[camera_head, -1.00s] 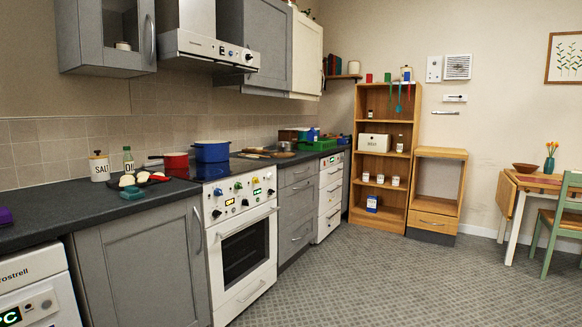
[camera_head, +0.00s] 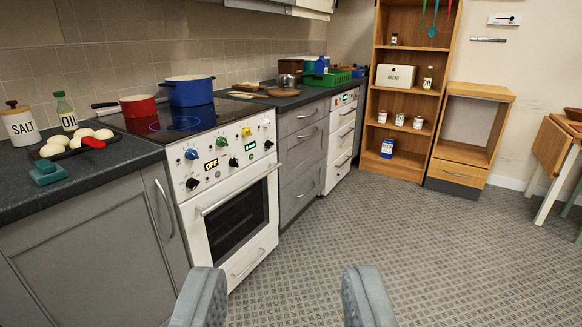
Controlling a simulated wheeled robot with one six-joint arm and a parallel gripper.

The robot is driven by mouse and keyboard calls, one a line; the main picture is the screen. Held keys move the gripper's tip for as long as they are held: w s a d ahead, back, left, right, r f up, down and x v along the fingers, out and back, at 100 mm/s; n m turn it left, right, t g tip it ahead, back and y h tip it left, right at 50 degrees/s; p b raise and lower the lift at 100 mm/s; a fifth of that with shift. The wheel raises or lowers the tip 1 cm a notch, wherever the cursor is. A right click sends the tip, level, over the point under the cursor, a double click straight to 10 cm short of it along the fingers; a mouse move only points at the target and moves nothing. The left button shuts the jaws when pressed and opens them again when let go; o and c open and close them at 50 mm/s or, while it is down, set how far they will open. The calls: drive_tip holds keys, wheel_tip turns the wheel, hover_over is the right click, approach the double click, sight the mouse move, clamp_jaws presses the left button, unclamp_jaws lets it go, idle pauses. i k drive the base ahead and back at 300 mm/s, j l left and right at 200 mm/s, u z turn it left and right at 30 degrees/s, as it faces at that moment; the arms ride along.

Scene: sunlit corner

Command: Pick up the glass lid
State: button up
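I cannot make out a glass lid anywhere in this view. A blue pot (camera_head: 191,91) stands on the black hob (camera_head: 170,122) of the white cooker; whether it has a lid on is not clear. A red pan (camera_head: 138,106) with a dark handle sits to its left. My gripper (camera_head: 284,272) shows as two grey fingers at the bottom edge, spread wide apart with only floor seen between them. It is open and empty, well in front of the cooker and clear of the counter.
Left of the hob are a salt jar (camera_head: 20,124), an oil bottle (camera_head: 66,112), a tray of pale round items (camera_head: 62,148) and a teal object (camera_head: 48,172). Boards and a green crate (camera_head: 327,79) lie farther along. A wooden shelf (camera_head: 405,105) stands behind. The tiled floor is clear.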

sight(283, 90)
drive_tip(key=i+z, duration=0.25)
drive_tip(key=i, duration=0.7)
drive_tip(key=i+j+z, duration=0.1)
drive_tip(key=i+z, duration=0.2)
drive_tip(key=i, duration=0.6)
drive_tip(key=i+u, duration=0.25)
drive_tip(key=i, duration=0.3)
drive_tip(key=i+u, duration=0.3)
drive_tip(key=i, duration=0.2)
drive_tip(key=i+l+u, duration=0.25)
drive_tip(key=i, duration=0.25)
drive_tip(key=i+u, duration=0.5)
drive_tip(key=i+l, duration=0.05)
